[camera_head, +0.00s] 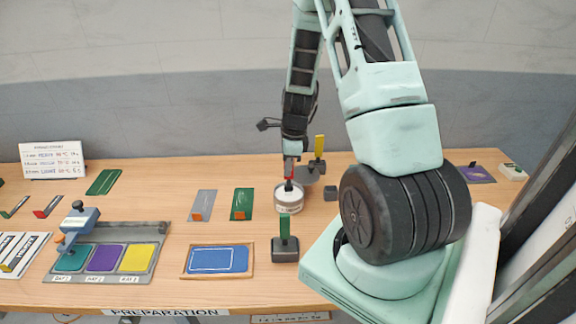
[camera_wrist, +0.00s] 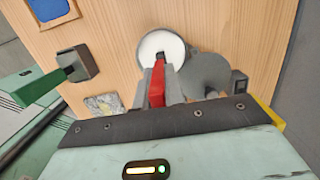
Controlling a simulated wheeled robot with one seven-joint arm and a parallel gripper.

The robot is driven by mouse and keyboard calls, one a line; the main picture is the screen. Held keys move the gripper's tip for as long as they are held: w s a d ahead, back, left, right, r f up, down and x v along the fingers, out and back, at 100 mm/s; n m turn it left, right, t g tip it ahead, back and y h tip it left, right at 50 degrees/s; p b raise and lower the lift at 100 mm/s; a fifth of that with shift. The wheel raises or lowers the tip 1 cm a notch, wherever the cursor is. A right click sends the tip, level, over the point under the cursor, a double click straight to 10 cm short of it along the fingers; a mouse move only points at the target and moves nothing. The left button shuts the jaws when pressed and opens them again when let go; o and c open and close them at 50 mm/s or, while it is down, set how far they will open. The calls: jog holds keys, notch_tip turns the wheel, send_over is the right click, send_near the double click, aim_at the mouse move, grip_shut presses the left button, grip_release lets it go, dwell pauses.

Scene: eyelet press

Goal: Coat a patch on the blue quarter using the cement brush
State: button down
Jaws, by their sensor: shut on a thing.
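The cement brush has a red handle (camera_head: 290,168) and a dark lower end. My gripper (camera_head: 291,158) is shut on the handle, which also shows between the fingers in the wrist view (camera_wrist: 157,88). The brush points down at the white round pot (camera_head: 289,204), also in the wrist view (camera_wrist: 150,48). Its dark end is at the pot's mouth; I cannot tell how deep it goes. The blue quarter (camera_head: 218,260) lies flat in a wooden frame, with a pale outline on it, left and nearer than the pot. Its corner shows in the wrist view (camera_wrist: 48,8).
A dark block with an upright green handle (camera_head: 285,245) stands between the pot and the table's front edge. A grey round plate with a yellow-handled tool (camera_head: 319,160) is just behind right. A tray of teal, purple and yellow pads (camera_head: 150,245) is at left.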

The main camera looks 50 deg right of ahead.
dwell(0.3)
notch_tip(320, 180, up, 7)
jog(key=p, duration=0.6)
jog(key=shift+s+f, duration=0.1)
dwell(0.9)
